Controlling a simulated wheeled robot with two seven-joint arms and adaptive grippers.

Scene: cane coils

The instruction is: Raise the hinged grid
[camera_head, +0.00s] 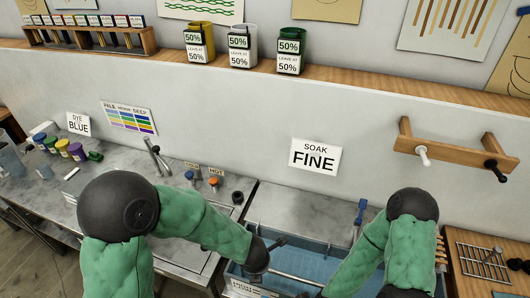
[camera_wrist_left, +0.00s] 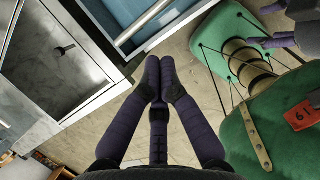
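The blue tank (camera_head: 310,262) is set into the worktop, partly hidden by my arms. A pale bar crosses it, and it also shows in the left wrist view (camera_wrist_left: 142,22). I cannot clearly make out a hinged grid in the tank. My left gripper (camera_wrist_left: 160,62) is shut with nothing visible between its fingers, and in that view it lies below the tank's edge. In the head view my left wrist is at the tank's left end. My right gripper (camera_wrist_left: 264,27) shows at the upper right of the wrist view, its fingers apart and empty.
A blue-handled post (camera_head: 359,214) stands at the tank's back edge. A metal rack (camera_head: 483,262) lies on a wooden surface at right. A sink counter (camera_head: 185,215) with taps is at left. A peg rail (camera_head: 450,154) juts from the wall. Floor (camera_wrist_left: 185,55) shows below the tank's front.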

